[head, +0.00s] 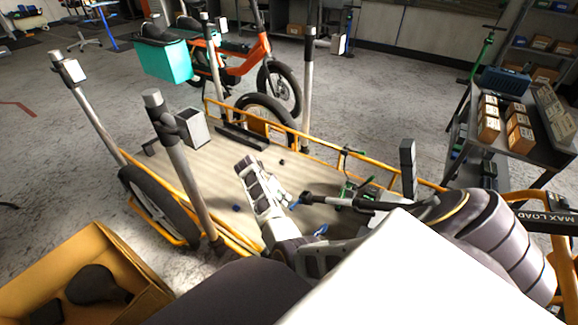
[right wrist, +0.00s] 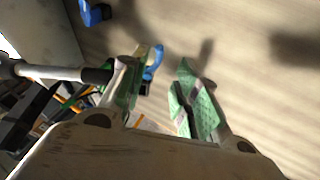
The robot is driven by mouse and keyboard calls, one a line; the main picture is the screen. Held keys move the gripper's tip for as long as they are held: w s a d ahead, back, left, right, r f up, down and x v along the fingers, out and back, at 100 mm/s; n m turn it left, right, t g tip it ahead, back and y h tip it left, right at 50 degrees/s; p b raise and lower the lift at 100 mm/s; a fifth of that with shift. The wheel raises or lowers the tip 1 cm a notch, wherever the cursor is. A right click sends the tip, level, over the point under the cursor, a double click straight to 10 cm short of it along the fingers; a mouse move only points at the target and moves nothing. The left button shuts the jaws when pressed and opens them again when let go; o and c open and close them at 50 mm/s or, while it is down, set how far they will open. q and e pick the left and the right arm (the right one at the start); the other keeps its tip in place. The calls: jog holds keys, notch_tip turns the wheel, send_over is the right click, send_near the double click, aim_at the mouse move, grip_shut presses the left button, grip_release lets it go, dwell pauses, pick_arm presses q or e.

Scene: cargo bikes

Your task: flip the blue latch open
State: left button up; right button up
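The blue latch (right wrist: 153,62) shows in the right wrist view as a small curved blue lever, right beside the tip of the left-hand finger. In the head view it is a small blue spot (head: 294,205) near the end of a black-tipped bar (head: 340,202). My right gripper (right wrist: 167,66) is open, with its two green-padded fingers apart; the latch lies near the gap between them. I cannot tell whether the finger touches it. In the head view the right gripper (head: 284,203) is small and partly hidden over the cargo bed. My left gripper is not in view.
The wooden cargo bed (head: 205,168) is bounded by a yellow rail and upright posts (head: 306,90). Another blue part (right wrist: 95,13) lies near the latch. A cardboard box (head: 130,245) stands lower left; a shelf cart (head: 535,140) stands right.

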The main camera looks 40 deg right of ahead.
aim_at(291, 207)
jog(key=b+x, duration=0.1)
jog(key=x, duration=0.3)
jog(key=shift+f, duration=0.1)
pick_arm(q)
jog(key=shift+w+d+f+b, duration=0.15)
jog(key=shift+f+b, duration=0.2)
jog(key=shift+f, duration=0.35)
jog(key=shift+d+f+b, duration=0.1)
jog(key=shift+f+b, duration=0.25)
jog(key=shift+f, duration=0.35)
pick_arm(e)
jog(key=shift+x, duration=1.3)
jog(key=shift+c, duration=0.4)
grip_shut()
